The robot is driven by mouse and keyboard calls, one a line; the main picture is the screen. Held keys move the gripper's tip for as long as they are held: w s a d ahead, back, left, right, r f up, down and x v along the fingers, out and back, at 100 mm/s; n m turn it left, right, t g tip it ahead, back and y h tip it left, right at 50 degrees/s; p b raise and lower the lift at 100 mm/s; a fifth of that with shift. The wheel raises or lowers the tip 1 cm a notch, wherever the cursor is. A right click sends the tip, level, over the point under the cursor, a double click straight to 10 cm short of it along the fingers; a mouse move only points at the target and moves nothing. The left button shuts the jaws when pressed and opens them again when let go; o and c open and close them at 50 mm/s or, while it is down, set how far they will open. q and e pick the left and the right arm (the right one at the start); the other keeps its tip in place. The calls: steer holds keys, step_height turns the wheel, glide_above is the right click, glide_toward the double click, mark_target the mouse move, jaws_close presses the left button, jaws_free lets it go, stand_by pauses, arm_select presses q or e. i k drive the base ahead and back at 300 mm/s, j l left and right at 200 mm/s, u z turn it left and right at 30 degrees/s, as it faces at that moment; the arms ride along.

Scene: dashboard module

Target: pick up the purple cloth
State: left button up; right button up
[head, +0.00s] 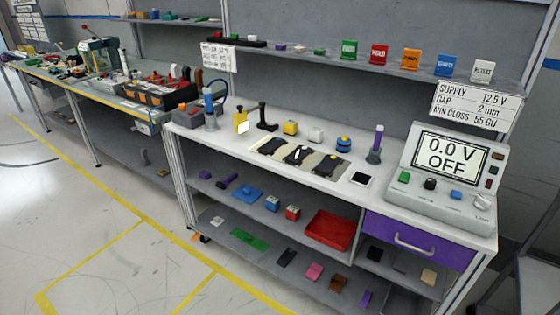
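A small flat purple piece that looks like the purple cloth (366,299) lies on the bottom shelf of the near workbench, at the right end of a row of coloured pieces. It is too small to tell its material for certain. Other purple things are a small block (205,174) and a dark purple cylinder (228,181) on the middle shelf, and a small piece (281,47) on the upper shelf. Neither of my grippers shows in the head view.
The near bench top (330,190) holds a display unit (445,165) and several tools. A purple drawer (415,240) is shut under its right end. A red tray (330,231) sits on the middle shelf. The floor (110,250) in front is clear, with yellow lines.

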mark_target(204, 174)
steer(key=i+j, duration=0.1)
steer(key=j, duration=0.4)
steer(key=i+j, duration=0.1)
steer(key=j, duration=0.85)
steer(key=i+j+u, duration=0.1)
steer(key=j, duration=0.4)
steer(key=i+j, duration=0.15)
steer(key=j, duration=0.35)
steer(key=i+j, duration=0.1)
steer(key=j, duration=0.35)
steer(key=i+j, duration=0.1)
steer(key=j, duration=0.4)
steer(key=u, duration=0.05)
